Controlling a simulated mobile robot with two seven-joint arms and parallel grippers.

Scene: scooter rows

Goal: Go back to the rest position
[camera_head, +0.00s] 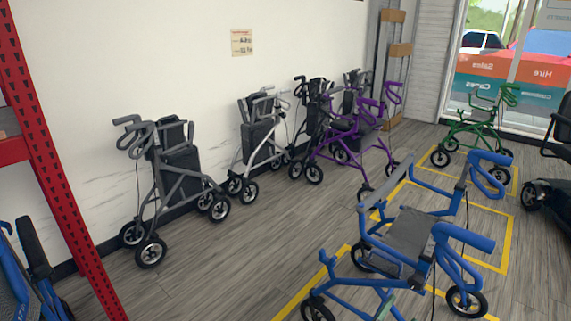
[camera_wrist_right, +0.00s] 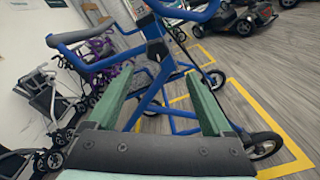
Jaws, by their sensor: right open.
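A blue rollator (camera_head: 405,235) with a grey seat stands at the front right in the head view, beside yellow floor lines. In the right wrist view, my right gripper (camera_wrist_right: 159,74) shows two green fingers spread apart, with nothing clamped between them. The blue rollator's frame (camera_wrist_right: 158,50) fills the view just beyond the fingers. A blue tube shows in the gap, but I cannot tell if it lies between the fingers or behind them. My left gripper is in neither view.
Grey (camera_head: 180,175), silver (camera_head: 260,140) and purple (camera_head: 350,135) rollators stand along the white wall. A green rollator (camera_head: 478,130) stands by the window. A red rack post (camera_head: 62,170) is at left. A dark scooter (camera_head: 550,200) is at right. Bare floor (camera_head: 240,245) lies in the middle.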

